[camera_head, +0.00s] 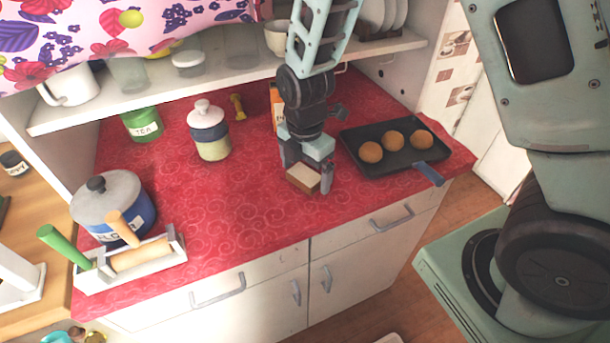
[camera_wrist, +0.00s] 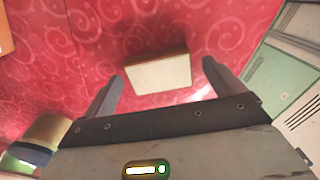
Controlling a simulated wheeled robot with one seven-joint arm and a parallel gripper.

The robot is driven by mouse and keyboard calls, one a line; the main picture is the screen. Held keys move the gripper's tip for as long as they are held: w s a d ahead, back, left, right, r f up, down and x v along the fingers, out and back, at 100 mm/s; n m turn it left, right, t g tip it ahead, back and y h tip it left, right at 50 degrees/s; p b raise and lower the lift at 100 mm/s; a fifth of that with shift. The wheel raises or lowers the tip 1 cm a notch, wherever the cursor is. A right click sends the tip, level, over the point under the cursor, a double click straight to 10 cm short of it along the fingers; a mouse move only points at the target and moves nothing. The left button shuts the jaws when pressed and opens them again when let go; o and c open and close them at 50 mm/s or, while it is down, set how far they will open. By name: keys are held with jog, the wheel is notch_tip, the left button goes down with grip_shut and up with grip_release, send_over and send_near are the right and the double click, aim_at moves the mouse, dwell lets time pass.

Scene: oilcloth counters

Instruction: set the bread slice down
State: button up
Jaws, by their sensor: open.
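The bread slice (camera_head: 304,177) lies on the red oilcloth counter (camera_head: 240,205), near its front edge, in the head view. It has a pale top and a brown crust side. My gripper (camera_head: 307,180) is just above it, pointing down, with its fingers apart on either side of the slice. In the wrist view the bread slice (camera_wrist: 158,73) shows pale and whole, beyond and between the fingertips of my gripper (camera_wrist: 165,88). Red cloth shows between the slice and each finger, so neither finger appears to touch it.
A black pan (camera_head: 400,158) with several round buns is close on the right. An orange bottle (camera_head: 277,105) stands behind my gripper. A lidded jar (camera_head: 209,135), a green tea tin (camera_head: 142,124) and a flour pot (camera_head: 113,205) stand left. The cloth left of the slice is clear.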

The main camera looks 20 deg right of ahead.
jog(key=c, duration=1.1)
jog(key=shift+r, duration=0.1)
jog(key=shift+c, duration=0.2)
